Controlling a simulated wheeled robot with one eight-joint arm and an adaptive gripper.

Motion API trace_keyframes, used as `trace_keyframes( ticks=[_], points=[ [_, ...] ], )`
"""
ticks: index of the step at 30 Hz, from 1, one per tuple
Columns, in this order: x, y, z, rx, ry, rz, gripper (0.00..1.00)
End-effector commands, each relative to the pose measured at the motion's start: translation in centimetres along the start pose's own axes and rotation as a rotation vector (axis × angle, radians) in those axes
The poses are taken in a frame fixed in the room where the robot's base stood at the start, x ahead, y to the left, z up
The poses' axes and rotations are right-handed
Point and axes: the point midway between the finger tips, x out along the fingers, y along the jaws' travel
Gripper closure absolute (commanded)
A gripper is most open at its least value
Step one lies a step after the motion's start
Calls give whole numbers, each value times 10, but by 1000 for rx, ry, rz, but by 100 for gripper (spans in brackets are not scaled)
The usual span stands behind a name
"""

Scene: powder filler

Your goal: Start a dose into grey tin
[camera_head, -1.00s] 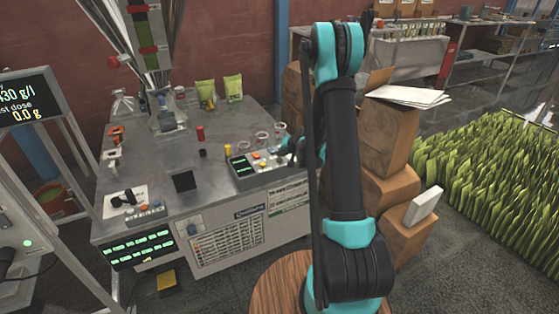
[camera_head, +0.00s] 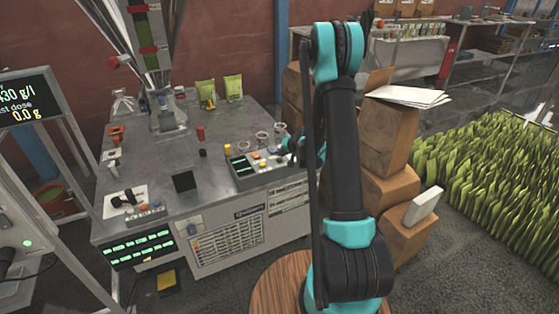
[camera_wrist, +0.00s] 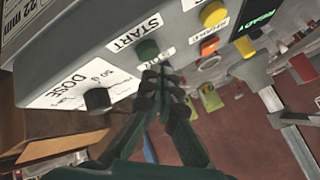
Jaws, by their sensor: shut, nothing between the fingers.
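The control box (camera_head: 262,165) stands at the right front of the steel bench. In the wrist view it has a green button (camera_wrist: 147,50) by the label START, a yellow button (camera_wrist: 213,14) and a black DOSE knob (camera_wrist: 97,98). My gripper (camera_wrist: 162,78) is shut and empty, its fingertips right by the green button; I cannot tell whether they touch it. In the head view my gripper is small and mostly hidden behind my arm, at the box's right end. I cannot pick out the grey tin for certain. The display (camera_head: 22,102) reads 0.0 g for the last dose.
The filler column (camera_head: 150,45) rises at the bench's back left. Green pouches (camera_head: 232,89), a red cylinder (camera_head: 200,133) and small round containers (camera_head: 262,138) stand on the bench (camera_head: 140,170). Cardboard boxes (camera_head: 387,135) are stacked to the right.

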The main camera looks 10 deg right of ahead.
Motion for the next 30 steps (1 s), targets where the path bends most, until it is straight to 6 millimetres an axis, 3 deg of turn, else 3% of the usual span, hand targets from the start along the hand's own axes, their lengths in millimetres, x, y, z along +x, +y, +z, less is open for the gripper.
trace_keyframes(
  ticks=[30],
  points=[
    [8, 5, 5, 0, 0, 0, 100]
  ],
)
